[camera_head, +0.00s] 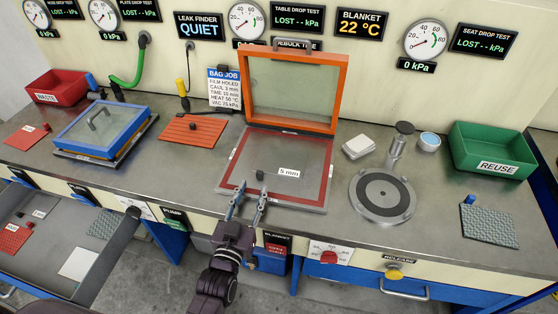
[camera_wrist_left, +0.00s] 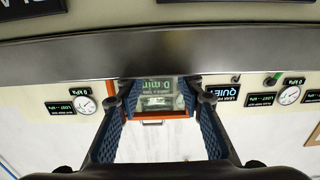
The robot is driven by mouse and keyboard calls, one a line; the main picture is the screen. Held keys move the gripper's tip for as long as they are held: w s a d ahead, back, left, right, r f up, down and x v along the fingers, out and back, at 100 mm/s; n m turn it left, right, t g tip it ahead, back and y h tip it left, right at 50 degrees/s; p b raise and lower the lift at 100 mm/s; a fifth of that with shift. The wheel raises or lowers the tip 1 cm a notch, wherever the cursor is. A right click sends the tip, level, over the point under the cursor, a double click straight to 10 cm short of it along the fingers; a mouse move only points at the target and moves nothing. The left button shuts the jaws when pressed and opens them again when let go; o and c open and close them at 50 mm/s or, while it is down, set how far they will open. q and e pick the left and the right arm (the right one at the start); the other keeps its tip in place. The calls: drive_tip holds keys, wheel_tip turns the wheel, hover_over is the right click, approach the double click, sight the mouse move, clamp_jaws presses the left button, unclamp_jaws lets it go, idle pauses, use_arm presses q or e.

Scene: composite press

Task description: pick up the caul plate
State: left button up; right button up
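A grey plate labelled "5 mm" (camera_head: 300,155), which appears to be the caul plate, lies flat inside the red border of the open orange-framed press (camera_head: 338,100). A small dark knob (camera_head: 260,175) stands on it. My left gripper (camera_head: 252,190) is at the plate's front edge, just short of the knob, with its two fingers spread apart. In the left wrist view the blue finger pads (camera_wrist_left: 152,115) are apart with nothing between them; the orange frame (camera_wrist_left: 162,117) shows beyond. Whether the fingers touch the plate cannot be told. My right gripper is not in view.
The orange lid stands raised behind the plate. A round metal plate with a post (camera_head: 382,192) is to the right, a closed blue frame (camera_head: 100,130) to the left. An open drawer (camera_head: 60,262) at front left holds several pads. Green (camera_head: 495,150) and red bins (camera_head: 58,85) flank the bench.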

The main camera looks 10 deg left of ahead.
sight(259, 175)
use_arm(q)
drive_tip(key=shift+w, duration=0.2)
drive_tip(key=shift+w+p, duration=0.4)
drive_tip(key=shift+w, duration=0.35)
drive_tip(key=w, duration=0.3)
drive_tip(key=shift+w+d+f+p, duration=0.15)
drive_tip(key=shift+w+f+p, duration=0.05)
drive_tip(key=shift+w+p, duration=0.1)
drive_tip(key=shift+s, duration=0.1)
drive_tip(key=shift+r, duration=0.1)
clamp_jaws()
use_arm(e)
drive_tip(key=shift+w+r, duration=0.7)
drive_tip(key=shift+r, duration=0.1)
